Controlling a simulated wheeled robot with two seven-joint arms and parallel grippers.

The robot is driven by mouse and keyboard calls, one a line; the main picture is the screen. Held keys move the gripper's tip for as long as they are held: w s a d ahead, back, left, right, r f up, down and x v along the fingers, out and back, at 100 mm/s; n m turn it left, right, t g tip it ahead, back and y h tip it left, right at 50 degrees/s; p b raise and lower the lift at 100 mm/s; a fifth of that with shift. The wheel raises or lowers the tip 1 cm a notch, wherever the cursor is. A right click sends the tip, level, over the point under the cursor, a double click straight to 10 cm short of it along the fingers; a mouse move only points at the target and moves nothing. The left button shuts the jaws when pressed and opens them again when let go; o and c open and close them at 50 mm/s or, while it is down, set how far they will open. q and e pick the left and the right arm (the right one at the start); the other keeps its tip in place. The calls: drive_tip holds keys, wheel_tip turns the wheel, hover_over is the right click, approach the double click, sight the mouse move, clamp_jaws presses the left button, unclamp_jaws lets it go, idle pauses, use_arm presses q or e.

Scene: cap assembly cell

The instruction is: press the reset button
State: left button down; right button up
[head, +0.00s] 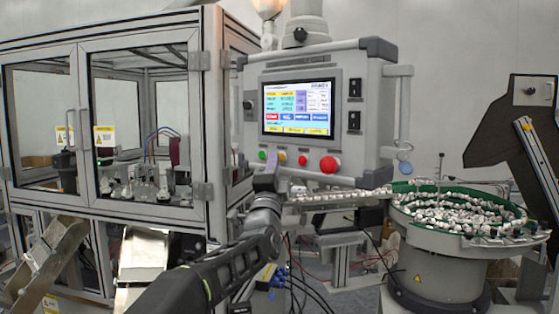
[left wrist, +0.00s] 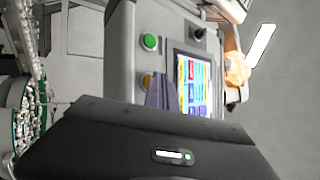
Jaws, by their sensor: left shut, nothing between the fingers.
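The grey control panel (head: 350,95) carries a row of buttons below its lit screen (head: 298,106): a green button (head: 262,155), a yellow button (head: 282,155), a small red button (head: 302,160) and a large red mushroom button (head: 330,165). Their labels are too small to read. My left gripper (head: 268,173) is shut and empty, just below the green and yellow buttons. In the left wrist view, its fingertips (left wrist: 160,91) partly cover the yellow button (left wrist: 147,80), and the green button (left wrist: 150,42) is clear. I cannot tell whether the fingertips touch the panel. My right gripper is not in view.
A glass-walled machine cabinet (head: 205,130) stands left of the panel. A feed track (head: 335,196) runs under the panel to a bowl feeder (head: 440,265) full of small parts at the right. Cables hang below the panel.

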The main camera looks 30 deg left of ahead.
use_arm(q)
drive_tip(key=shift+s, duration=0.35)
drive_tip(key=s+b, duration=0.1)
drive_tip(key=s, duration=0.1)
drive_tip(key=s+b, duration=0.2)
drive_tip(key=s+a+b, duration=0.1)
drive_tip(key=s, duration=0.1)
drive_tip(key=shift+b, duration=0.3)
idle(0.8)
